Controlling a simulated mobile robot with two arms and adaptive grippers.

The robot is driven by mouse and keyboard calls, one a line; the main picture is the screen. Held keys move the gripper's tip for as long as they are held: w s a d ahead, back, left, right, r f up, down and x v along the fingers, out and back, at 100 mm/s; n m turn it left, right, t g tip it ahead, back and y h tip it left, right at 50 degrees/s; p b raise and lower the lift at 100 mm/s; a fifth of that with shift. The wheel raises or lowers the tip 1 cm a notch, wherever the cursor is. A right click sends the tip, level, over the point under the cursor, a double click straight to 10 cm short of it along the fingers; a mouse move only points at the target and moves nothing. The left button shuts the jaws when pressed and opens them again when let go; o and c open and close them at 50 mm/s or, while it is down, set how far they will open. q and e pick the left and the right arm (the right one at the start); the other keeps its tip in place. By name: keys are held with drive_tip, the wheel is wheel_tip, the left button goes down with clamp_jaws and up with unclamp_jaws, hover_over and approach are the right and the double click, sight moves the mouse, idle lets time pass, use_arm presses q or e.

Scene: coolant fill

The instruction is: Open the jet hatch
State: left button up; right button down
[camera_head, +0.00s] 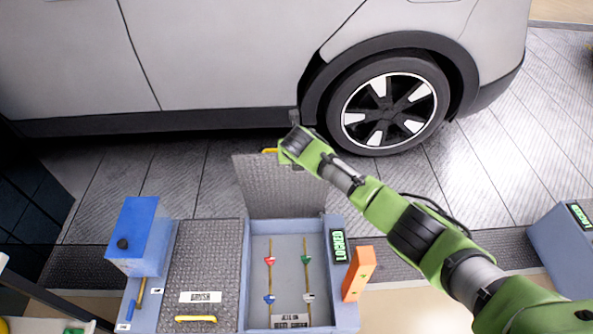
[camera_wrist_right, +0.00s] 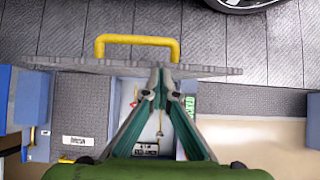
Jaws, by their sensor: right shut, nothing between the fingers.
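The jet hatch (camera_head: 282,186) is a grey textured metal lid. It stands raised at the far edge of its opening, and the blue-grey compartment (camera_head: 288,246) below is uncovered. A "JET" label plate (camera_head: 290,321) shows at the compartment's near end. The lid's yellow handle (camera_head: 270,150) is partly hidden by my right wrist; the whole handle (camera_wrist_right: 137,41) shows beyond the lid edge in the right wrist view. My right gripper (camera_wrist_right: 158,84) is shut and empty, its tips close to the lid edge; I cannot tell whether they touch. My left gripper is not in view.
A closed hatch marked "BRUSH" (camera_head: 205,270) with a yellow handle lies left of the compartment. A blue box (camera_head: 138,236) stands further left. An orange block (camera_head: 357,274) and a green display (camera_head: 338,245) are to the right. A silver car (camera_head: 210,60) stands behind.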

drive_tip(key=shift+w+r, duration=0.35)
drive_tip(key=shift+w, duration=0.55)
